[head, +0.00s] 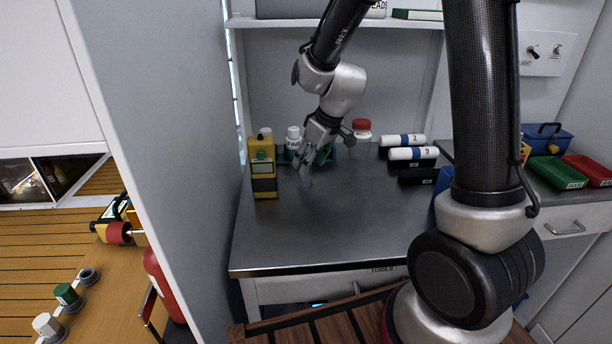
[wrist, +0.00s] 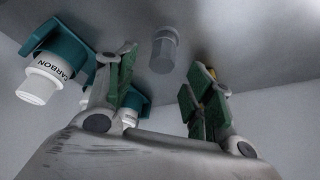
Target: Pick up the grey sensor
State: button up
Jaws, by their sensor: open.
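A small grey cylinder (wrist: 163,48), seemingly the grey sensor, stands on the metal table beyond my fingertips in the wrist view. It shows faintly in the head view (head: 306,182), just under my gripper (head: 304,168). My gripper (wrist: 164,85) is open and points down at the table. The cylinder lies roughly in line with the gap between the two green-padded fingers, a little ahead of them. Nothing is between the fingers. I cannot tell the exact distance left to the cylinder.
A yellow handheld device (head: 263,170) stands close on the left. White bottles in a teal rack (wrist: 68,48) are beside and behind my gripper. A red-capped jar (head: 361,130) and white cylinders (head: 413,153) on black holders stand to the right. The table's front (head: 325,235) is clear.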

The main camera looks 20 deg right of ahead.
jog(key=x, duration=0.4)
jog(key=shift+s+f, duration=0.1)
jog(key=shift+f, duration=0.1)
jog(key=c, duration=1)
jog(key=shift+r, duration=0.1)
